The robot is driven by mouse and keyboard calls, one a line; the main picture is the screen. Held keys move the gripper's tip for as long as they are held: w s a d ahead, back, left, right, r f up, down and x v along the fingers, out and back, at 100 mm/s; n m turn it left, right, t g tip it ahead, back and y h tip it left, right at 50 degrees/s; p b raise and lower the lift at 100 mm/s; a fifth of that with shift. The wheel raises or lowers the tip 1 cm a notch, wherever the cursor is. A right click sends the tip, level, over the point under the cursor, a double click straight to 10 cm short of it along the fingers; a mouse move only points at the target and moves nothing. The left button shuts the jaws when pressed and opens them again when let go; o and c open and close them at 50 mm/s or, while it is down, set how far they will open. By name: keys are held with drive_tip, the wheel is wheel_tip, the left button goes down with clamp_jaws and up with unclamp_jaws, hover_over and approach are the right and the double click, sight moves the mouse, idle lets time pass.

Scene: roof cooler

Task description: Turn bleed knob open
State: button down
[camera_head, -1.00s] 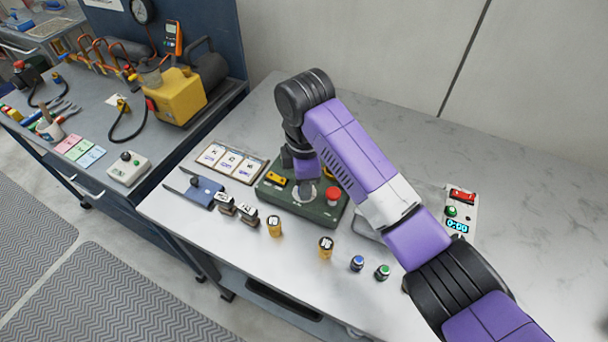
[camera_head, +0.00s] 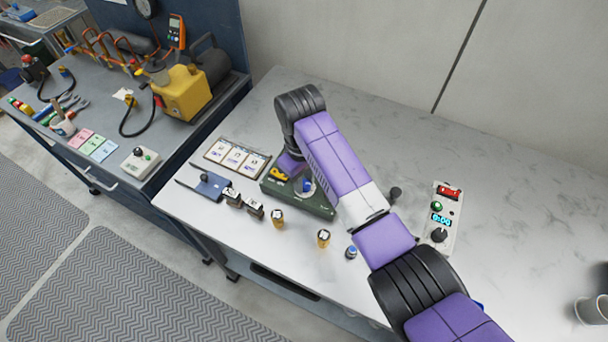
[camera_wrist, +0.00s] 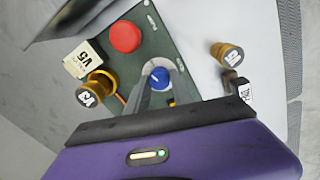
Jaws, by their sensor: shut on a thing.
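A dark green box (camera_head: 295,200) stands on the grey bench. Its blue knob (camera_head: 307,186) has a pale ring around it. The wrist view shows the same blue knob (camera_wrist: 160,78), with a white pointer mark, between the fingers of my gripper (camera_wrist: 160,72). The fingers are shut on the knob. A red mushroom button (camera_wrist: 125,37) is beside it; my arm hides this button in the head view. I cannot tell whether the knob's label says bleed.
A card tray (camera_head: 237,158) and a blue clipboard-like item (camera_head: 210,186) lie left. The bench's back right is clear.

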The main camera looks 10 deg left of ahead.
drive_tip(key=shift+m+p, duration=0.4)
drive_tip(key=shift+m, duration=0.7)
drive_tip(key=c, duration=1.1)
unclamp_jaws()
drive_tip(key=shift+s+a+r+b, duration=0.1)
drive_tip(key=shift+r+b, duration=0.55)
drive_tip(key=shift+r, duration=3.25)
